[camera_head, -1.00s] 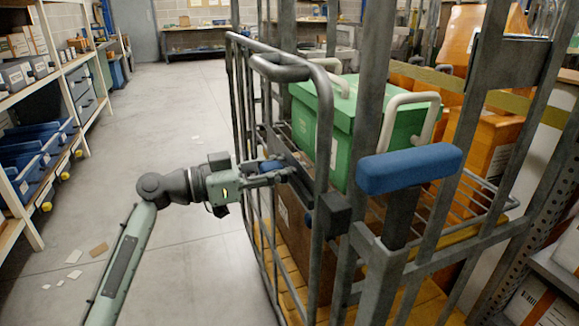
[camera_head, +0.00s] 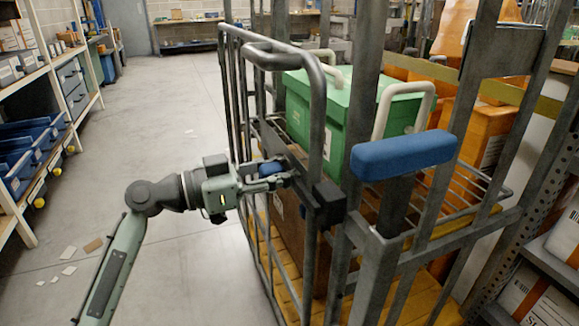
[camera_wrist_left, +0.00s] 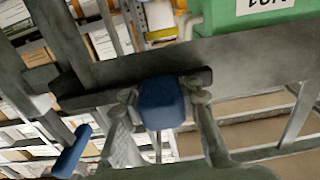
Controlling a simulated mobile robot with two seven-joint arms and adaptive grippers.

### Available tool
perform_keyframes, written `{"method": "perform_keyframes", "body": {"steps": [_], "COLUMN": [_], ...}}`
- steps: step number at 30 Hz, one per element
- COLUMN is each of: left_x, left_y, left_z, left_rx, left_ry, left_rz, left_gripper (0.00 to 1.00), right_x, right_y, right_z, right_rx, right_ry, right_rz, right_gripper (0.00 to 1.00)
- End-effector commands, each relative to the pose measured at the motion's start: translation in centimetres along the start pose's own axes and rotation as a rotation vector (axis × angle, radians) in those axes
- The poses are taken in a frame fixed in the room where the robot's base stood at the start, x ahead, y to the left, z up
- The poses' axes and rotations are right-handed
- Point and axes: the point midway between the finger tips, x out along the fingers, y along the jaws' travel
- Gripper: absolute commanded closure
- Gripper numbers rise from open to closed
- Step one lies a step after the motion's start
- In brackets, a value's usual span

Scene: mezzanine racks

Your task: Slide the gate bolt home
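The bolt is a dark bar on the tall grey cage gate (camera_head: 319,115), with a blue knob (camera_head: 271,168) on it. My left gripper (camera_head: 284,181) reaches in from the left and is at this knob. In the left wrist view the blue knob (camera_wrist_left: 161,104) sits between the two fingers of the left gripper (camera_wrist_left: 162,97), one on each side, and they look closed on it. The dark bolt bar (camera_wrist_left: 90,98) runs behind it. A black block (camera_head: 328,203) stands on the frame at the bar's right end; how deep the bar sits in it is hidden. My right gripper is not seen.
A blue-padded handle (camera_head: 404,157) sticks up at the cage's near post. A green crate (camera_head: 345,110) with pale handles stands inside the cage, with orange boxes (camera_head: 485,130) behind. Shelving with blue bins (camera_head: 22,165) is at left. The floor (camera_head: 165,110) between is mostly clear.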

Motion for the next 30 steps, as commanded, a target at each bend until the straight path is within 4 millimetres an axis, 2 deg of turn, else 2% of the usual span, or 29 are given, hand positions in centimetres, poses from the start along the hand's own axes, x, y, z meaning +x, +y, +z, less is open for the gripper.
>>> {"method": "perform_keyframes", "body": {"steps": [1, 6, 17, 20, 30], "left_x": [0.2, 0.2, -0.3, -1.4, -8.4], "left_y": [0.5, 0.3, 0.1, 0.1, 0.1], "left_z": [0.2, 0.2, 0.1, 0.2, 0.2], "left_rx": [-0.003, -0.003, -0.001, -0.001, -0.002], "left_ry": [-0.003, -0.003, -0.002, -0.003, -0.005], "left_rz": [0.012, 0.008, 0.003, 0.002, 0.002], "left_gripper": [0.71, 0.5, 0.5, 0.5, 0.5], "right_x": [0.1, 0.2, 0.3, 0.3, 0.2], "right_y": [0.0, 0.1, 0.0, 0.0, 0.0], "right_z": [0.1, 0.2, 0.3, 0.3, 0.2], "right_rx": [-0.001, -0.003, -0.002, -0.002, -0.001], "right_ry": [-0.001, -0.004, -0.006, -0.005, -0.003], "right_rz": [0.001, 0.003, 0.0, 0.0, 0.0], "right_gripper": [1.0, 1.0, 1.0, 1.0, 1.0]}}
